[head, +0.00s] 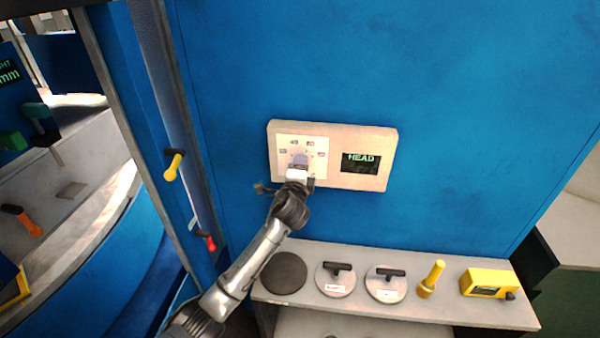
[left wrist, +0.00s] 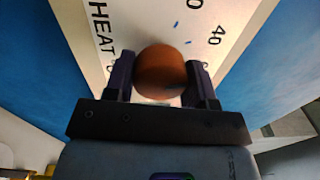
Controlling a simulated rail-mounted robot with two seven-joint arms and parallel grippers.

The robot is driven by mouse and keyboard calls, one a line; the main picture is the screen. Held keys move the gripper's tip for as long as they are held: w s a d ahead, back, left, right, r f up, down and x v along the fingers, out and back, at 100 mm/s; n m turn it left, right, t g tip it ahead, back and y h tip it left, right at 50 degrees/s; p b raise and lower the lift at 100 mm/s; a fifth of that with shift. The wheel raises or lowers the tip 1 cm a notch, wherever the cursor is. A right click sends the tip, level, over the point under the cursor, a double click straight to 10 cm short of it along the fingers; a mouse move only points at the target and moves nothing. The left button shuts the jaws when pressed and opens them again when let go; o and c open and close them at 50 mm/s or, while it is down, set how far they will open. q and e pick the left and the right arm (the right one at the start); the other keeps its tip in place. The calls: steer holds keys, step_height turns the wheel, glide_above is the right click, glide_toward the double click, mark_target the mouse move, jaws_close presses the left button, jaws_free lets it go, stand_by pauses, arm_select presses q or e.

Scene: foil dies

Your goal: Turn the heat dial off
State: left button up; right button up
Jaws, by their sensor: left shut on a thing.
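The heat dial panel (head: 287,142) is a cream box on the blue wall, with a white scale plate at its left. In the left wrist view the plate (left wrist: 160,30) shows the word HEAT, the number 40 and small blue marks. My left gripper (head: 298,168) reaches up to the dial from below. In the left wrist view the left gripper (left wrist: 160,85) is shut on a round brown knob (left wrist: 160,70), one finger on each side. The dial's pointer cannot be made out. My right gripper is in neither view.
A dark display (head: 361,163) reading HEAD is at the panel's right. Below, a shelf (head: 455,308) holds a dark disc (head: 284,272), two handled discs (head: 335,279) (head: 386,284), a yellow tool (head: 431,279) and a yellow box (head: 488,284). Yellow (head: 174,164) and red (head: 207,241) handles stick out at left.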

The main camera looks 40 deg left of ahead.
arm_select(q)
steer(key=n+b, duration=0.1)
steer(key=n, duration=0.3)
steer(key=shift+f+n+b, duration=0.1)
steer(key=shift+n+b, duration=0.2)
steer(key=shift+n, duration=0.1)
steer(key=n+b, duration=0.1)
steer(key=n, duration=0.3)
steer(key=shift+n, duration=0.6)
steer(key=o, duration=0.9)
steer(key=b+v, duration=0.2)
steer(key=v, duration=1.2)
steer(key=shift+w+d, duration=0.1)
steer(key=shift+w, duration=0.05)
